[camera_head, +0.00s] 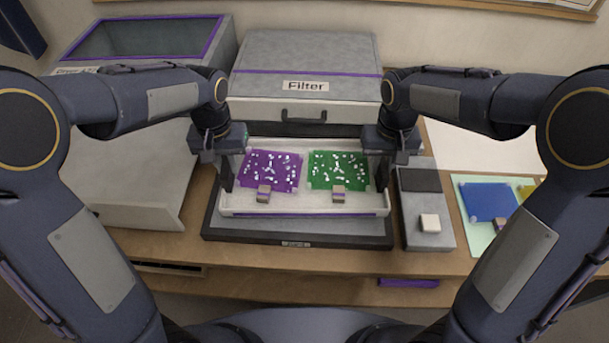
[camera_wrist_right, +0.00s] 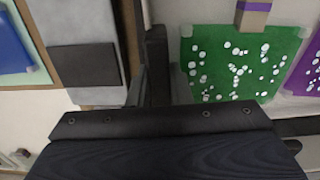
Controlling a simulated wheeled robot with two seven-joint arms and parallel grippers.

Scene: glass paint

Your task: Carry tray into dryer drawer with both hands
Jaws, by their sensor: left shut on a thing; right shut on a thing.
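The white tray (camera_head: 310,211) is in the middle of the head view, in front of the Filter machine and above a dark base. It holds a purple panel (camera_head: 284,175) and a green panel (camera_head: 326,183), both with white dots and small blocks at their front edges. My left gripper (camera_head: 230,178) is shut on the tray's left side. My right gripper (camera_head: 383,173) is shut on its right side. The right wrist view shows the green panel (camera_wrist_right: 240,75) beside the fingers. The dryer (camera_head: 150,38) stands at the left, with a broad grey part (camera_head: 140,190) extending forward, partly hidden by my arm.
The Filter machine (camera_head: 305,60) with a black handle stands behind the tray. A grey device (camera_head: 427,205) with a pale block is close on the right. A pale green mat (camera_head: 470,195) with a blue panel (camera_head: 487,200) lies farther right.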

